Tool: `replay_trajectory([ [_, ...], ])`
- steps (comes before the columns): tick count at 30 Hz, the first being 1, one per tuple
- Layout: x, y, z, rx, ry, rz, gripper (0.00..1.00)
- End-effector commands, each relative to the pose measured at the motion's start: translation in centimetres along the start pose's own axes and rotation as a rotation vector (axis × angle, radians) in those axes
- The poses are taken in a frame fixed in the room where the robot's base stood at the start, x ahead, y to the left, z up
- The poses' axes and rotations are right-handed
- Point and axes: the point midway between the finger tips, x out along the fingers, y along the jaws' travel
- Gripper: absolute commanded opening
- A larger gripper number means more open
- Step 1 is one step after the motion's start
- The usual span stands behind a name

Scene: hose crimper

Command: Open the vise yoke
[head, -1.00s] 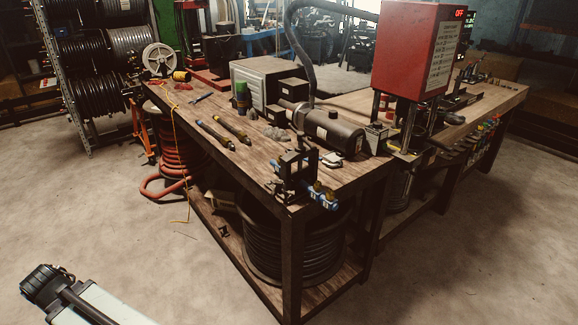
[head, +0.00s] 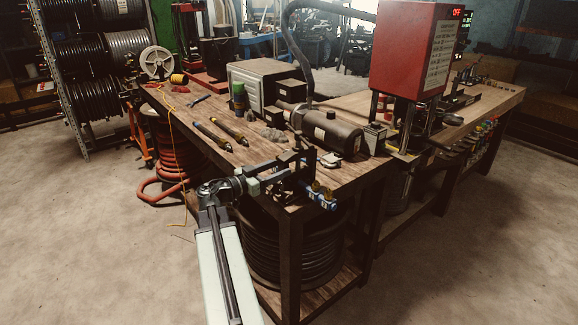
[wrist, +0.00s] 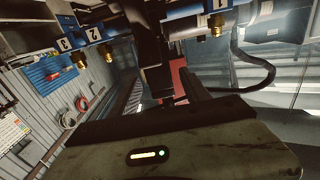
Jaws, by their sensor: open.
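The vise, a small dark metal frame (head: 308,160), stands at the near corner of the wooden bench. A blue block with brass fittings (head: 322,197) sticks out in front of it. My gripper (head: 288,162) has reached the vise from the left and is open; its fingertips overlap the frame, and I cannot tell whether they touch it. In the wrist view a dark upright part of the vise (wrist: 154,50) stands straight ahead, in front of the numbered blue block (wrist: 187,22). My gripper's body fills the bottom of that view and hides the yoke's lower part.
A dark motor cylinder (head: 332,134) lies on the bench behind the vise. A red press (head: 412,50) stands at the right. A coil of black hose (head: 290,250) sits under the bench. The floor in front is clear.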

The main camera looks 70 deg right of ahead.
Motion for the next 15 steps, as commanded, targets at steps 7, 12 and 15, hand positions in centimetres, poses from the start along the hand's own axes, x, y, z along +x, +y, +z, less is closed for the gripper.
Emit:
replay_trajectory([
  [7, 4.5, -0.1, 0.0, -0.001, -0.001, 0.001, 0.55],
  [12, 5.7, -0.1, 0.1, -0.001, -0.002, -0.001, 0.55],
  [15, 5.7, -0.1, 0.1, -0.001, -0.002, -0.002, 0.55],
])
